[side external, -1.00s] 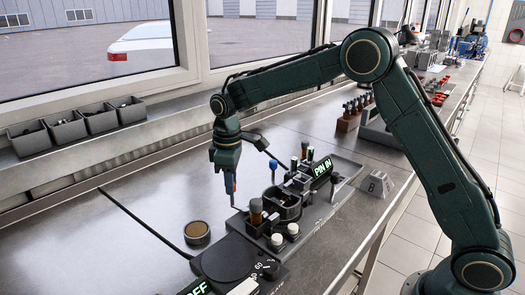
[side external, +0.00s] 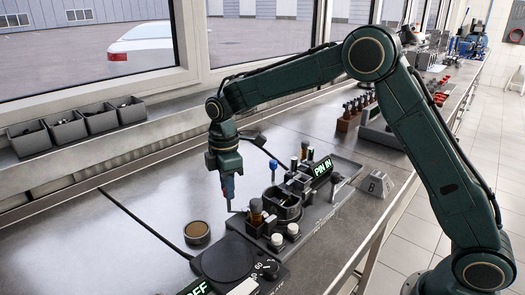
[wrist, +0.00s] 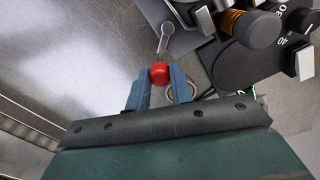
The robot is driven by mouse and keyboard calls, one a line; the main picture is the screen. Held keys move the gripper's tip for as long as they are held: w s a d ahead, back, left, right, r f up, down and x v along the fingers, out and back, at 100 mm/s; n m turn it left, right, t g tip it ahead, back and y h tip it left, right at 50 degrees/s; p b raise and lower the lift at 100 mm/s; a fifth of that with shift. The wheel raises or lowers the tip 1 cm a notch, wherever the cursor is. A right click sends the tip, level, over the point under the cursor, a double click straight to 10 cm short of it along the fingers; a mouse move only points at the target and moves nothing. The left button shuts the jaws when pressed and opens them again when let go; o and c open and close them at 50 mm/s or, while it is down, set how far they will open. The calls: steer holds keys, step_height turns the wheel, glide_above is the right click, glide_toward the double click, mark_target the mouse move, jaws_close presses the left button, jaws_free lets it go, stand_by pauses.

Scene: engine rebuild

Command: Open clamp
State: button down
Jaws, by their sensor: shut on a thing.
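The clamp lever (wrist: 164,38) is a grey metal arm with a red ball knob (wrist: 159,72) at its end. In the wrist view the knob sits between the two blue-grey fingers of my gripper (wrist: 160,88), which is shut on it. In the side view my gripper (side external: 228,194) points down at the left edge of the grey fixture (side external: 314,212), and the thin lever (side external: 229,206) shows below its fingertips. The knob is hidden there by the fingers.
A lit sign (side external: 323,172) reading "PIN IN" stands on the fixture. A black dial (side external: 228,259) and an "OFF" sign (side external: 195,288) are in front. A round brown-topped tin (side external: 197,232) lies to the left. The bench further left is mostly clear.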

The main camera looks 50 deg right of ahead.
steer(key=shift+r, duration=0.1)
steer(key=c, duration=1.2)
jaws_free()
steer(key=shift+c, duration=0.2)
steer(key=shift+r, duration=0.1)
step_height(320, 180, up, 14)
steer(key=shift+f, duration=0.2)
steer(key=shift+s, duration=0.1)
